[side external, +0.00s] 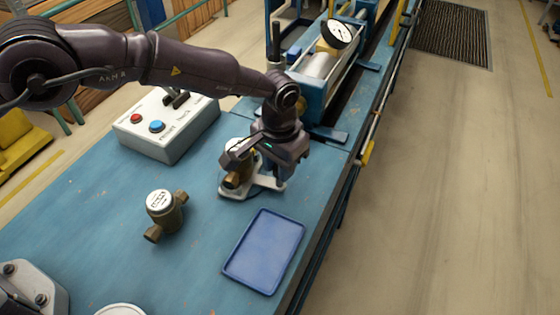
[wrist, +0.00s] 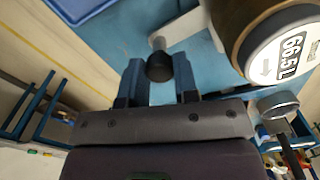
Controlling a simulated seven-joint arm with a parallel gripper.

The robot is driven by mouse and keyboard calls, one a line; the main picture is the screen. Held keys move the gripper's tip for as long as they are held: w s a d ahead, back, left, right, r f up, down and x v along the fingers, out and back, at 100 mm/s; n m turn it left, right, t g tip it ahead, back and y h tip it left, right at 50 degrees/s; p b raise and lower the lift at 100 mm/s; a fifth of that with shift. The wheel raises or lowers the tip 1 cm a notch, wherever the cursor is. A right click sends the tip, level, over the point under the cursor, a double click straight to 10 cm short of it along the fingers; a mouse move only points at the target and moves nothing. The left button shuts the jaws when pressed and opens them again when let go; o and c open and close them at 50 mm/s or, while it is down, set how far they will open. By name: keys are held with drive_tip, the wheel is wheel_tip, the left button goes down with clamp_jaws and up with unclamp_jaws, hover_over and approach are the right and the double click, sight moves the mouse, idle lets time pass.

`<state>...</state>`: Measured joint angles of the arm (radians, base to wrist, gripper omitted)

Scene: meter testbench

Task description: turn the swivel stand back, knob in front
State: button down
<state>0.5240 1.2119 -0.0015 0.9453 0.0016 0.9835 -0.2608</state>
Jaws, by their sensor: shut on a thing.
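The swivel stand (side external: 240,190) is a pale plate on the blue bench, partly hidden under my gripper (side external: 266,165). A brass meter (side external: 236,176) sits on it, left of my gripper. In the wrist view, a black knob (wrist: 160,67) on a short pale post lies between the two blue fingers of my gripper (wrist: 160,78), which is shut on it. A pale arm of the stand (wrist: 183,27) runs from the knob toward the meter (wrist: 265,35), whose white face reads about 66.5 L. The knob is hidden in the side view.
A second brass meter (side external: 163,212) stands on the bench at the left. A blue tray (side external: 238,277) lies near the front edge. A control box (side external: 165,135) with red and blue buttons stands behind. A test rig with a gauge (side external: 338,35) is at the back.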

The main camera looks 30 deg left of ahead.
drive_tip(key=shift+s+m, duration=0.65)
drive_tip(key=shift+m, duration=0.15)
drive_tip(key=c, duration=0.9)
unclamp_jaws()
drive_tip(key=shift+o, duration=0.2)
wheel_tip(320, 180, up, 13)
